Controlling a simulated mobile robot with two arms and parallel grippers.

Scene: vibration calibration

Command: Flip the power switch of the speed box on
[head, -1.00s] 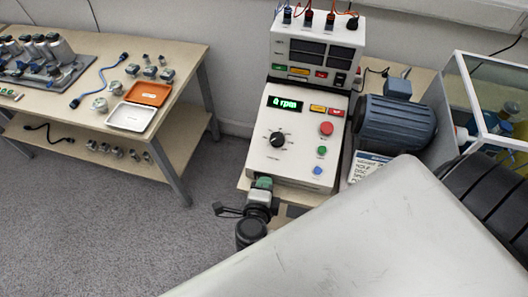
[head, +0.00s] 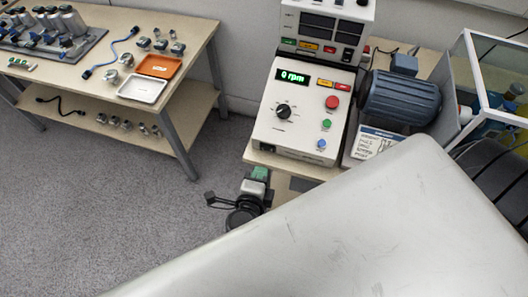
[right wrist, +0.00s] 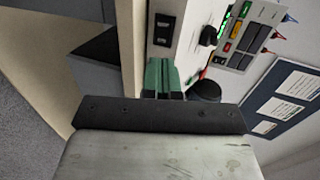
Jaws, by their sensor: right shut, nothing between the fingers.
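The speed box (head: 300,112) is a white sloped console on the bench, with a lit green display (head: 292,75) reading 0 rpm. It has a black knob and red, green and blue buttons. In the right wrist view a black rocker switch (right wrist: 163,29) shows on the box's white face, beyond my fingertips; its position is too small to tell. My right gripper (head: 261,173) is below and in front of the box's lower front edge, apart from it. Its green fingers (right wrist: 160,77) are shut and empty. My left gripper is not in view.
A grey motor (head: 400,98) stands right of the box, beside a glass-walled case (head: 490,75). A meter unit (head: 325,30) stands behind the box. A side table at left holds an orange tray (head: 160,66), a white tray (head: 141,89) and several parts. Floor between is clear.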

